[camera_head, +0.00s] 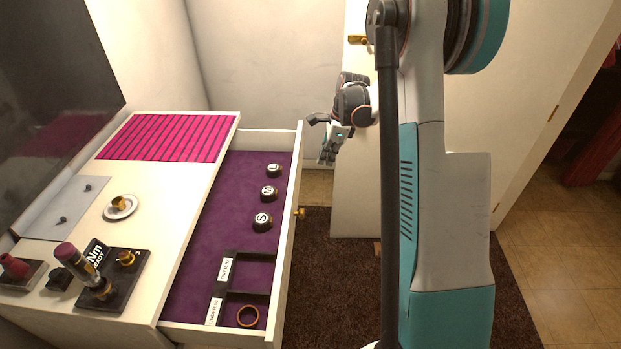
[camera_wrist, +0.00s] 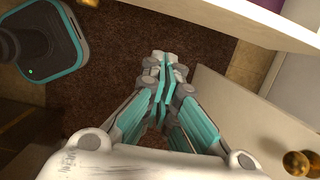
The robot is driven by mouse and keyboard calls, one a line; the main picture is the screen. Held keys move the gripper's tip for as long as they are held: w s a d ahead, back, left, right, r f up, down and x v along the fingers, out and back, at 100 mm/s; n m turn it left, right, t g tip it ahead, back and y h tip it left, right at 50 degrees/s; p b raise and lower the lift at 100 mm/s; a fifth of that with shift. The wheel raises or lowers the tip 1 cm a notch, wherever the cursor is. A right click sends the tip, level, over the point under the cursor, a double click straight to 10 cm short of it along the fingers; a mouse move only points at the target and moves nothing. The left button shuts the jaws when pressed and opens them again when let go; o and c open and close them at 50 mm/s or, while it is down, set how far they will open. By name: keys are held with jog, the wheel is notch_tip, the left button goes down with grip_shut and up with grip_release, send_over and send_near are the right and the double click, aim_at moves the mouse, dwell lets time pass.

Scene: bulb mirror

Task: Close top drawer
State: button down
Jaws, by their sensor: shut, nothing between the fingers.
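The top drawer (camera_head: 287,285) of the white dresser stands pulled out, its purple-lined inside in plain view in the head view. A round gold knob (camera_head: 300,213) sits on its front. In the wrist view the drawer front (camera_wrist: 245,18) crosses the top right, with a gold knob partly cut off at the top edge.
The drawer holds lettered black knobs (camera_head: 269,193), a divided tray (camera_head: 243,262) and a gold ring (camera_head: 248,316). A pink striped panel (camera_head: 168,137) and small stands are on the dresser top. A white door (camera_head: 355,190) stands close to my gripper. Brown rug (camera_head: 325,260) covers the floor.

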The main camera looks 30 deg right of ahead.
jog(key=w+a+f+b, duration=0.1)
jog(key=a+f+b, duration=0.1)
jog(key=f, duration=0.3)
jog(key=w+a+f+b, duration=0.2)
jog(key=f, duration=0.3)
jog(key=shift+w+a+f, duration=0.15)
jog(key=shift+w+a, duration=0.1)
jog(key=shift+a, duration=0.15)
send_over(239, 192)
jog(key=shift+a, duration=0.15)
dwell(0.4)
